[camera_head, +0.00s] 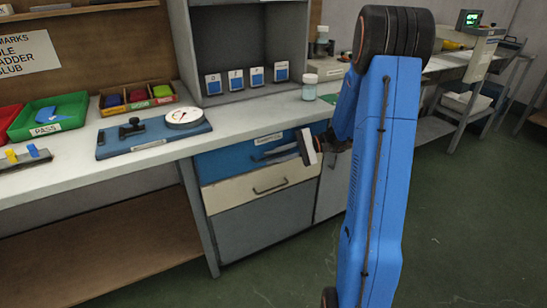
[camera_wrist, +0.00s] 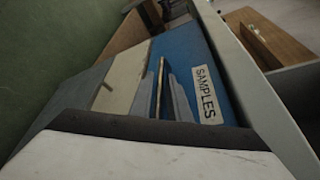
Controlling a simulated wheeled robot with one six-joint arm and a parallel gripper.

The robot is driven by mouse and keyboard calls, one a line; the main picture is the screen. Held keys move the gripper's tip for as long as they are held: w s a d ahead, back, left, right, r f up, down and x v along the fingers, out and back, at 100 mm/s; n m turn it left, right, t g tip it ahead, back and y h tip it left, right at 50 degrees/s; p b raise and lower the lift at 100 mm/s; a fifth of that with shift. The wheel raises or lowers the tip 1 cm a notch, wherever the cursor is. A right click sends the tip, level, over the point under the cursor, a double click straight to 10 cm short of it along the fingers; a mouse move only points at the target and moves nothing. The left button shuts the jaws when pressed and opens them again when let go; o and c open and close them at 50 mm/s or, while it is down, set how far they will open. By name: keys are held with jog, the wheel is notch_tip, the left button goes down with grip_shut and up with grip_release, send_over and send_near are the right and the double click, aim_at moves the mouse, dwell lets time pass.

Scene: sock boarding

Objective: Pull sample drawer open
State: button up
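The sample drawer (camera_head: 222,163) is the blue top drawer front under the workbench and looks closed, flush with the cabinet. In the wrist view, the blue front (camera_wrist: 205,62) has a white SAMPLES label (camera_wrist: 206,95) and a slim bar handle (camera_wrist: 157,88). My gripper (camera_head: 270,155) reaches in from the right, its dark fingers pointing at the drawer front and overlapping the handle area in the head view. Grey finger-like shapes lie just beside the handle in the wrist view.
Below is a cream drawer (camera_head: 225,192) with its own handle, then a grey panel (camera_head: 262,228). The bench top (camera_head: 255,108) overhangs above, holding a blue board (camera_head: 145,140), trays and a jar (camera_head: 310,88). Green floor (camera_head: 290,270) in front of the cabinet is clear.

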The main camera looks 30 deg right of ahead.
jog(key=shift+a, duration=0.1)
grip_shut()
dwell(1.4)
